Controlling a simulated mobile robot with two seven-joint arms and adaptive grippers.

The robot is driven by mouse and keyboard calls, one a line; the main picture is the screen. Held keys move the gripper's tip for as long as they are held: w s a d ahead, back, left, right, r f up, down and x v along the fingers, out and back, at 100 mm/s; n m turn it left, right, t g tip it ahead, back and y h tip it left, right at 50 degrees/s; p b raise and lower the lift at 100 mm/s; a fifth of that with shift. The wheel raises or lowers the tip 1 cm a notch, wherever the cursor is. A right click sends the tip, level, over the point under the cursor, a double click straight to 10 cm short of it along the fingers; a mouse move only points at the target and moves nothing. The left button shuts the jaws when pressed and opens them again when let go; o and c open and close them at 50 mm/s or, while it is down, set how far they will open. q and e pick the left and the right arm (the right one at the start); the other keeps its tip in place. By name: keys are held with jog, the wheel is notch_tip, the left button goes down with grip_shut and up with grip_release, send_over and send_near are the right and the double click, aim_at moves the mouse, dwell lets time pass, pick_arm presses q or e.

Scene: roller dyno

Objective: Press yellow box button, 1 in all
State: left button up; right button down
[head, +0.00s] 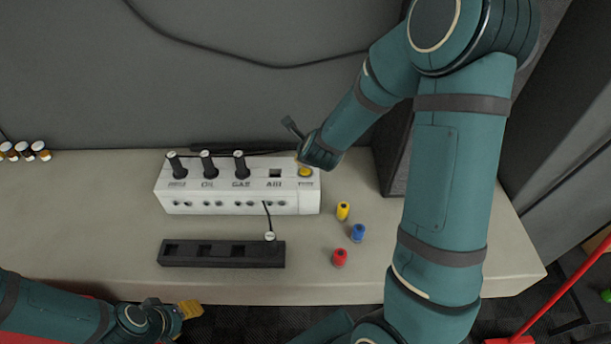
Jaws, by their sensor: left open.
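A white box (240,206) with black levers stands on the bench. A round yellow button (305,172) sits on the right end of its top. My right gripper (298,148) is just above and behind the button, partly hidden by its own wrist. I cannot tell whether it touches the button or how its fingers stand. My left gripper (188,309) is open and low at the front left, before the bench edge, away from the box.
Yellow (343,211), blue (358,233) and red (340,258) small cylinders stand right of the box. A black slotted rack (222,253) lies in front, with a thin lever (269,226) leaning near it. Several small bottles (25,151) stand far left. The bench (100,210) is clear at left.

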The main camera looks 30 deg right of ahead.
pick_arm(q)
jog(key=shift+d+f+b, duration=0.1)
jog(key=shift+f+b, duration=0.85)
jog(key=shift+f, duration=0.55)
pick_arm(e)
jog(key=shift+f, duration=1.15)
pick_arm(q)
jog(key=shift+f, duration=0.15)
pick_arm(e)
jog(key=shift+f, duration=0.1)
pick_arm(q)
jog(key=shift+f+b, duration=0.5)
jog(key=shift+b, duration=0.15)
pick_arm(e)
jog(key=shift+f, duration=0.3)
pick_arm(q)
jog(key=shift+f+b, duration=0.55)
jog(key=shift+f, duration=0.05)
pick_arm(e)
jog(key=shift+f, duration=0.45)
pick_arm(q)
jog(key=shift+r, duration=0.1)
pick_arm(e)
jog(key=shift+r, duration=0.1)
pick_arm(q)
jog(key=shift+r+p, duration=0.45)
jog(key=shift+p, duration=0.1)
pick_arm(e)
jog(key=shift+r, duration=0.75)
